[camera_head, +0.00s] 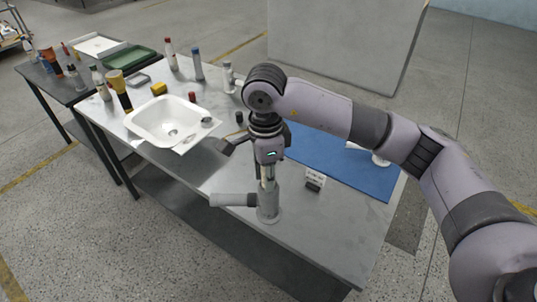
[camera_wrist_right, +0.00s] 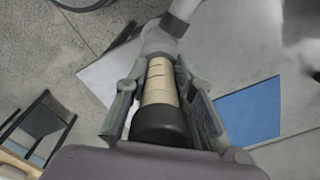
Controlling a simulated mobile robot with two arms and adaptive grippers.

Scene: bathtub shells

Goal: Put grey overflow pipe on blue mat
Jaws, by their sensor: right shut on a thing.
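The grey overflow pipe (camera_head: 268,206) is upright near the table's front edge, with a side branch pointing left. My right gripper (camera_head: 266,170) points down and is shut on its upper part. In the wrist view the right gripper's fingers (camera_wrist_right: 160,95) flank the pipe's black end and beige banded section, with the grey pipe body (camera_wrist_right: 158,42) beyond. I cannot tell whether the pipe's bottom touches the table. The blue mat (camera_head: 335,162) lies at the table's right, partly hidden by my right arm; it also shows in the wrist view (camera_wrist_right: 250,112). My left gripper is not in view.
A white basin (camera_head: 150,128) sits on the table's left, with several bottles behind it. A small card with a black block (camera_head: 315,180) stands by the mat's front edge. A white object (camera_head: 380,159) is on the mat's right part. A side table holds a green tray (camera_head: 130,57).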

